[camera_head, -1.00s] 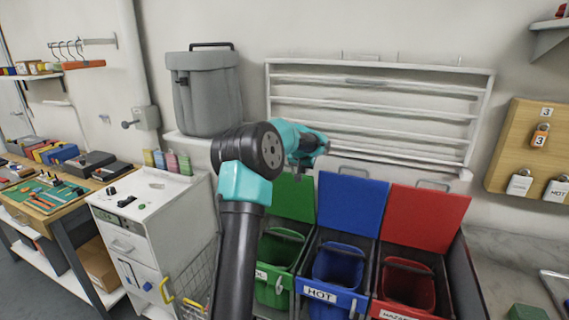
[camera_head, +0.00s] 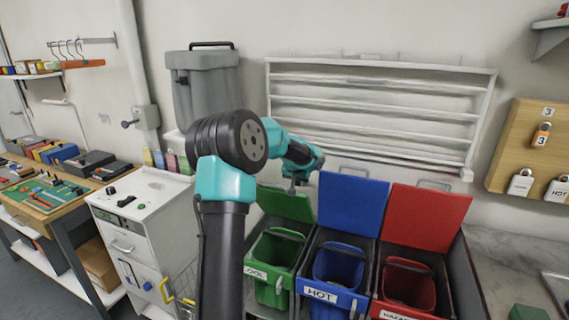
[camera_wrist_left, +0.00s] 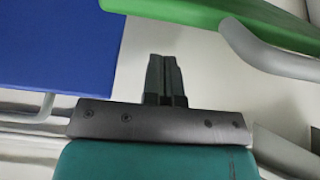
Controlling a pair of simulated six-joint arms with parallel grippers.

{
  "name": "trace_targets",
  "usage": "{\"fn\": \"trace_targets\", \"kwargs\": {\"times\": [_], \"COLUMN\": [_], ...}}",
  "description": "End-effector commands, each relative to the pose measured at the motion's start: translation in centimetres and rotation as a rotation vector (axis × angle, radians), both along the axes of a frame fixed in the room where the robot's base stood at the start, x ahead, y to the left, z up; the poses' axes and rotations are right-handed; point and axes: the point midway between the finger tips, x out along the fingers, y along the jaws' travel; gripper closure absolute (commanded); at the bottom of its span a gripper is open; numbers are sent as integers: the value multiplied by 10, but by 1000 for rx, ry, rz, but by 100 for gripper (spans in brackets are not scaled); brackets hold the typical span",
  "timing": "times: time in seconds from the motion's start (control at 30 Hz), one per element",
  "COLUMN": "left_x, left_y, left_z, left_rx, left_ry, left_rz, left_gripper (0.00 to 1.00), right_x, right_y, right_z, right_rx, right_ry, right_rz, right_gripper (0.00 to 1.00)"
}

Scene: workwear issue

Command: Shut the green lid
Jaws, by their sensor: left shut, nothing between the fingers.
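The green lid (camera_head: 283,204) is raised at the back of the green bin (camera_head: 270,272), whose mouth is open. It leans forward a little compared with the blue lid beside it. My left gripper (camera_head: 293,189) is shut and empty, at the top edge of the green lid; I cannot tell whether it touches. In the left wrist view my shut fingers (camera_wrist_left: 164,65) point between the green lid (camera_wrist_left: 190,12) and the blue lid (camera_wrist_left: 60,45). The green lid's grey handle (camera_wrist_left: 265,55) is to the right of the fingers. My right gripper is not in view.
The blue bin (camera_head: 336,270) and red bin (camera_head: 407,288) stand to the right, their blue lid (camera_head: 351,203) and red lid (camera_head: 426,218) raised. A white wall rack (camera_head: 380,88) is behind. A grey container (camera_head: 203,82) stands on a shelf at the left.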

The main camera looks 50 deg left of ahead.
Motion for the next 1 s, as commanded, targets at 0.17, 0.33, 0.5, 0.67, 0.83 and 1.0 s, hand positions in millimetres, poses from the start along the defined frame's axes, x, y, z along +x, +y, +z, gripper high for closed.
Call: {"fn": "trace_targets", "kwargs": {"times": [0.17,0.33,0.5,0.67,0.83,1.0], "left_x": [1,1,2,2,2,2], "left_y": [0,0,0,0,0,0], "left_z": [7,23,39,54,70,86], "left_rx": [3,5,5,5,5,5], "left_ry": [-5,-8,-8,-9,-8,-8], "left_rz": [-1,-1,-1,-1,-1,-1], "left_gripper": [100,100,100,100,100,100], "right_x": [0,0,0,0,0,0], "right_y": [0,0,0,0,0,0], "right_z": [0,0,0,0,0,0], "right_rx": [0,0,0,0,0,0], "right_ry": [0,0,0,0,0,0], "right_rz": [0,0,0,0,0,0], "right_gripper": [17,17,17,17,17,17]}}
